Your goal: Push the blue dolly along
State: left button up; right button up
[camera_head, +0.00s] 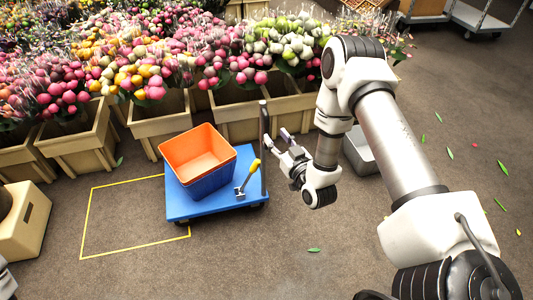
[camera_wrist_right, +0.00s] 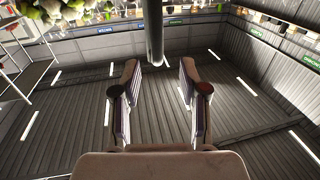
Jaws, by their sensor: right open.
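A bin (camera_head: 194,157), orange inside and dark blue outside, sits on the deck beside a yellow-handled tool (camera_head: 247,180). My right gripper (camera_head: 276,138) is open, just right of the handle. In the right wrist view, the dark handle post (camera_wrist_right: 153,32) appears beyond the open fingertips (camera_wrist_right: 159,65), roughly centred between them; I see no contact. My left gripper is not in view.
The yellow floor outline (camera_head: 84,222) extends left of the dolly over clear floor. Tan flower crates (camera_head: 160,130) line the back close behind. A tan box (camera_head: 22,222) stands at the left. A grey container (camera_head: 361,150) lies behind my right arm. Leaves (camera_head: 313,250) dot the floor.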

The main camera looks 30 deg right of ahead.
aim_at(268, 128)
jog(key=w, duration=0.2)
jog(key=w+f+b, duration=0.1)
jog(key=w, duration=0.2)
jog(key=w+d+b, duration=0.1)
jog(key=w, duration=0.1)
jog(key=shift+w+f, duration=0.15)
jog(key=shift+w, duration=0.25)
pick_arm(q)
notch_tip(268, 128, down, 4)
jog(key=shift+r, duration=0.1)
pick_arm(e)
grip_shut()
